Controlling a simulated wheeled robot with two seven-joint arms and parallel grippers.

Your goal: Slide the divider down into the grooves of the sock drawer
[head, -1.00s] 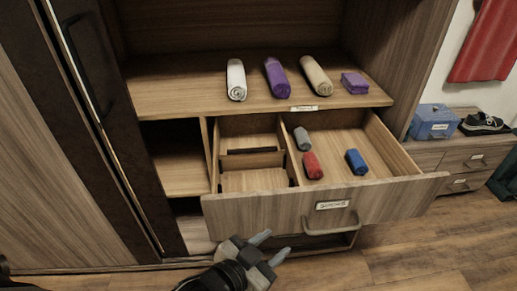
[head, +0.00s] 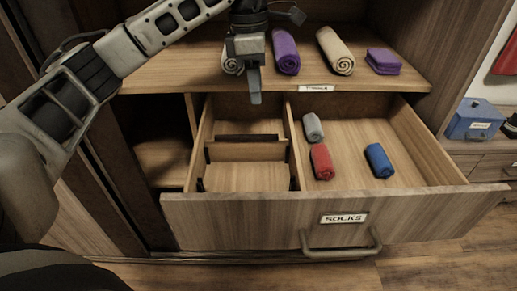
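The sock drawer (head: 262,221) is pulled open, with a SOCKS label on its front. A wooden divider panel (head: 247,151) with a dark strip along its top stands across the drawer's left compartment. Dark groove strips (head: 292,183) show on the compartment's side walls. I cannot tell how deep the panel sits in any groove. My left gripper (head: 254,90) points down above the back of the left compartment, in front of the shelf edge and apart from the panel. One finger hides the other, and I see nothing held. My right gripper is out of view.
Grey (head: 313,127), red (head: 322,161) and blue (head: 379,160) rolled socks lie in the right compartment. The shelf above holds rolled towels, including a purple one (head: 286,52), and a folded purple cloth (head: 383,61). A blue box (head: 473,119) stands at the right.

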